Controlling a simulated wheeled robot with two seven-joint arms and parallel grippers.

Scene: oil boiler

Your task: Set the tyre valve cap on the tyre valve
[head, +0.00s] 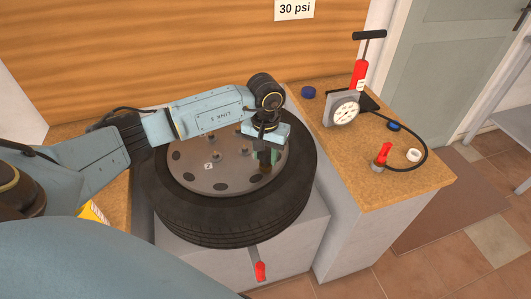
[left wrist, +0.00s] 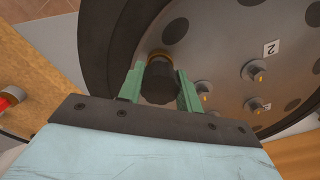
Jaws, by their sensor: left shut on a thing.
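The tyre (head: 225,232) lies flat on a pale block, with its grey wheel disc (head: 215,182) facing up. My left gripper (head: 266,157) points down over the right part of the disc, near the rim. In the left wrist view its green fingers (left wrist: 160,85) are shut on a dark, round valve cap (left wrist: 158,84). A brownish ring of the tyre valve (left wrist: 160,55) shows just beyond the cap, in line with it. The cap hides the valve's top, and I cannot tell whether it is seated. My right gripper is not in view.
Several studs (left wrist: 254,69) stand up from the disc. On the right bench are a red pump (head: 359,76) with a gauge (head: 345,113), a black hose, a red-topped fitting (head: 382,155), a white ring (head: 413,155) and a blue round piece (head: 308,92). A red-handled lever (head: 260,271) sticks out in front.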

